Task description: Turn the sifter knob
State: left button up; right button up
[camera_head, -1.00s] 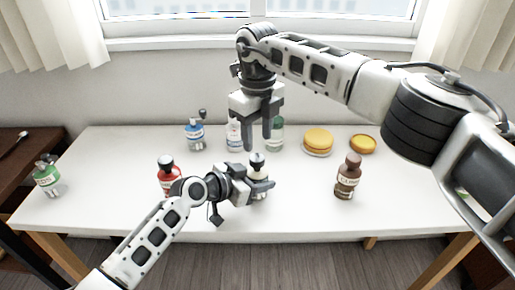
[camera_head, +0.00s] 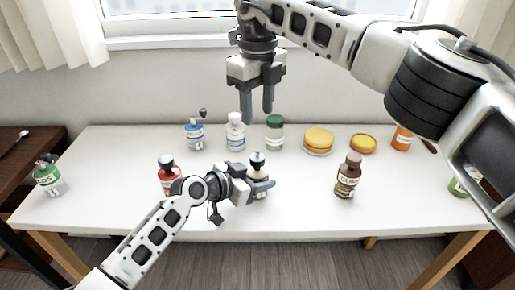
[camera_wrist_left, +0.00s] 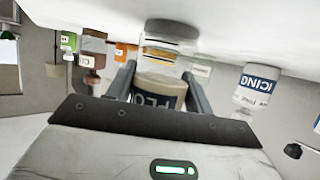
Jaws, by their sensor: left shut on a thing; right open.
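A light container with a dark cap (camera_head: 257,159) stands at the front middle of the white table. I cannot tell whether this cap is the sifter knob. My left gripper (camera_head: 262,186) is shut around the container's body from the left. In the left wrist view the container (camera_wrist_left: 158,88) sits between the fingers, upside down in the picture, with a label that reads in part "FLO" and a clear section. My right gripper (camera_head: 257,110) is open and empty, pointing down well above the container and farther back.
A red bottle (camera_head: 166,172) stands left of the held container and a brown bottle (camera_head: 348,178) right of it. Behind are a blue-labelled bottle (camera_head: 195,136), a white bottle (camera_head: 235,133), a green-capped jar (camera_head: 275,134) and a yellow round item (camera_head: 318,140).

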jog(key=n+y, duration=0.4)
jog(key=n, duration=0.3)
send_near(258, 156)
jog(key=shift+t+y, duration=0.3)
jog(key=shift+t, duration=0.1)
jog(key=x, duration=0.8)
jog(key=shift+s+d+f, duration=0.1)
jog(key=shift+s+f, duration=0.25)
jog(key=shift+f, duration=0.15)
jog(key=c, duration=0.7)
